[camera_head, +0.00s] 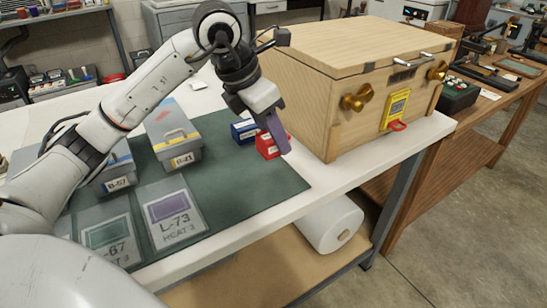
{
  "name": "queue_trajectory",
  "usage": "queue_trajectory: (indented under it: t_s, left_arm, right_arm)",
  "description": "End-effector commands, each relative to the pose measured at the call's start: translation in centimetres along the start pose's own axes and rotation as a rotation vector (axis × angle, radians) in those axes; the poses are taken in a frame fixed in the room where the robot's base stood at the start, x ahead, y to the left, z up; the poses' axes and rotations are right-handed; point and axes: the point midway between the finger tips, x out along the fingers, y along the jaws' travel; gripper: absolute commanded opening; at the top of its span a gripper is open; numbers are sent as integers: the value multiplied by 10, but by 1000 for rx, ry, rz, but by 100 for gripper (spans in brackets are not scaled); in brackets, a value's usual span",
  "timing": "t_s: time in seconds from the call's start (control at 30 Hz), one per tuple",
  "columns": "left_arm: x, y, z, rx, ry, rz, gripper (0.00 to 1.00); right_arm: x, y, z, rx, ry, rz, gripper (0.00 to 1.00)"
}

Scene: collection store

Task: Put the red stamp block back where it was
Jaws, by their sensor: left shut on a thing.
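My left gripper (264,104) reaches in from the left and hangs over the right part of the dark green mat (226,185). A blue block (241,131) with a white label stands to the left of the red one. My right gripper is not in view.
A large wooden chest (290,110) with brass knobs stands close on the right. Grey cases (176,150) and labelled sleeves, one marked L-73 (170,212), lie at left. The front right mat is clear. A white roll (328,222) is on the shelf below.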

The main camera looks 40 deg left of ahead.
Motion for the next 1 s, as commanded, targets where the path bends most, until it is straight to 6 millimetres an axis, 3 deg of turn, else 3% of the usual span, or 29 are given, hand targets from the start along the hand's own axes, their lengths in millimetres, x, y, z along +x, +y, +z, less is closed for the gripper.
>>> queue_trajectory:
  t_s: [0.37,0.77,0.8,0.87,1.0]
  left_arm:
    - [42,0,-18,3,1,-2,23]
    - [48,0,-20,4,-1,0,23]
    - [47,0,-20,3,-1,-1,42]
    - [47,0,-20,3,-1,-1,52]
    - [47,0,-20,3,-1,-1,56]
  right_arm:
    - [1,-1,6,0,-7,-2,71]
    - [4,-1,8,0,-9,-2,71]
    - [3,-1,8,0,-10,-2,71]
    - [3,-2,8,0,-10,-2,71]
    - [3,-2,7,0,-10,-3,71]
